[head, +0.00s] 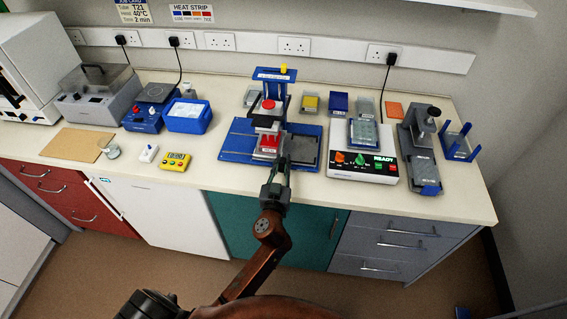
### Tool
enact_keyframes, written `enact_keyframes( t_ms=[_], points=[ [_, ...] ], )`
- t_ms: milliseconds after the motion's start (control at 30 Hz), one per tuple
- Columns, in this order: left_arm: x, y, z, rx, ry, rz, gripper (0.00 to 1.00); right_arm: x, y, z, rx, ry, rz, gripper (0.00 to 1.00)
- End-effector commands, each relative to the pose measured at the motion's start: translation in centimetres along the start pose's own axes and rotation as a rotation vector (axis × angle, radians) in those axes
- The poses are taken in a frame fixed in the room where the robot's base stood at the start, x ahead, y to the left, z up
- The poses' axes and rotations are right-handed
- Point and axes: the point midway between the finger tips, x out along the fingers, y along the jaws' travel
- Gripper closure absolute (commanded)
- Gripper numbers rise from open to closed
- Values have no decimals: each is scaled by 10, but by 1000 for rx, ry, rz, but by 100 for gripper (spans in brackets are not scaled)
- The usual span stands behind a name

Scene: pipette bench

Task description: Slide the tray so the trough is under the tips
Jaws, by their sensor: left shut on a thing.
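The pipetting stand is a blue frame (268,78) with a dark head and a red knob (268,104), on a wide blue base (237,143). Red parts (269,141) show low under the head; I cannot tell tips from trough there. A grey tray (303,151) lies on the right part of the base, right of the head. My left gripper (281,161) is at the front of the base, shut on what seems to be the tray's near left edge; its fingers hide the contact. My right gripper is not in view.
Right of the stand is a white heater unit (362,167) with a lit READY display, then a grey device (423,150). Left are a yellow timer (174,161) and a blue ice box (188,117). A strip of bare bench runs along the front.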

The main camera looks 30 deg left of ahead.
Motion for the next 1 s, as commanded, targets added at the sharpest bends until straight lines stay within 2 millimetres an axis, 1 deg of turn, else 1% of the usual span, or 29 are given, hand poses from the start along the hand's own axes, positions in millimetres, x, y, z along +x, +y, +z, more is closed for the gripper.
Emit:
enact_keyframes(
  t_ms=[33,267,467,533,633,767,1000],
  points=[
    [-1,5,2,-2,-2,11,83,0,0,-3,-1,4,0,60],
    [-1,4,1,-2,-1,9,67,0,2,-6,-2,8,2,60],
    [0,2,0,-1,0,6,67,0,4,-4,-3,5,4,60],
    [-1,3,1,-1,0,6,67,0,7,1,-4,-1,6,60],
    [-6,3,2,-2,-2,6,67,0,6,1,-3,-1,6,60],
    [-24,2,2,-3,-3,6,67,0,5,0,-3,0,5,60],
    [-75,2,2,-5,-5,5,67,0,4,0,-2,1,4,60]
  ],
)
